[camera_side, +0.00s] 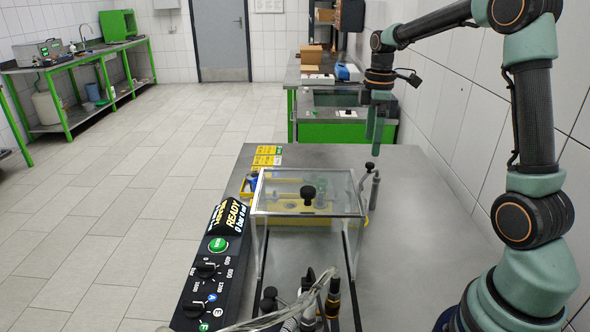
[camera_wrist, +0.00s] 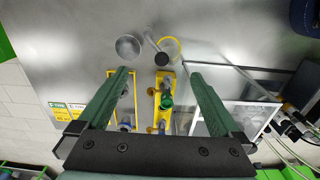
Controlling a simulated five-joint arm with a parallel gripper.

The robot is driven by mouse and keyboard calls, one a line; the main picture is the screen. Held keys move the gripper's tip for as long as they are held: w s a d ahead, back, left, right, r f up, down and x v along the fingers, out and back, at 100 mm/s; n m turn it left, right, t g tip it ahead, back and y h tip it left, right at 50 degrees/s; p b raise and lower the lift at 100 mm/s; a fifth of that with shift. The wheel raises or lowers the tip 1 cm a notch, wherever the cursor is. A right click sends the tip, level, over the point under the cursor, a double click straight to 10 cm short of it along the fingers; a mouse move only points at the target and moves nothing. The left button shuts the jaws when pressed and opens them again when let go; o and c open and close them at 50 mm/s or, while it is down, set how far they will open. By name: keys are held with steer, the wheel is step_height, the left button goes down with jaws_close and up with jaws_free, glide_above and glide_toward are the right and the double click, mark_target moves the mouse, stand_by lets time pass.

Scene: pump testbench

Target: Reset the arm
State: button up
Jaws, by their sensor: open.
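My gripper (camera_side: 375,124) hangs pointing down above the far right part of the grey bench, well clear of its top. Its two green fingers also show in the wrist view (camera_wrist: 160,72), spread apart with nothing between them. My arm rises at the right and reaches across to the gripper. The clear-lidded test box (camera_side: 308,192) with a black knob stands in front of the gripper, its lid appearing closed. In the wrist view a yellow fixture (camera_wrist: 165,95) with a green part lies below, between the fingers.
A control panel (camera_side: 206,275) with a lit READY display stands left of the box. Hoses and fittings (camera_side: 310,305) lie at the near edge. A black-topped lever (camera_side: 369,168) stands right of the box. The bench's right side (camera_side: 420,215) is bare.

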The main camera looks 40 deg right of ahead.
steer(key=s+a+r+m+t, duration=0.1)
steer(key=s+a+m, duration=0.1)
steer(key=a, duration=0.4)
steer(key=s+a+r+m+t, duration=0.2)
steer(key=s+a+m, duration=0.1)
steer(key=a, duration=0.3)
steer(key=s+a+r+m+t, duration=0.1)
steer(key=s+a+m+t, duration=0.1)
steer(key=s+a, duration=0.3)
steer(key=shift+s+a+r+m, duration=0.1)
steer(key=shift+a+r+m, duration=0.2)
steer(key=shift+a+m, duration=0.4)
steer(key=shift+s+a+f+t, duration=0.15)
steer(key=shift+s+a+t, duration=0.05)
steer(key=shift+t, duration=0.1)
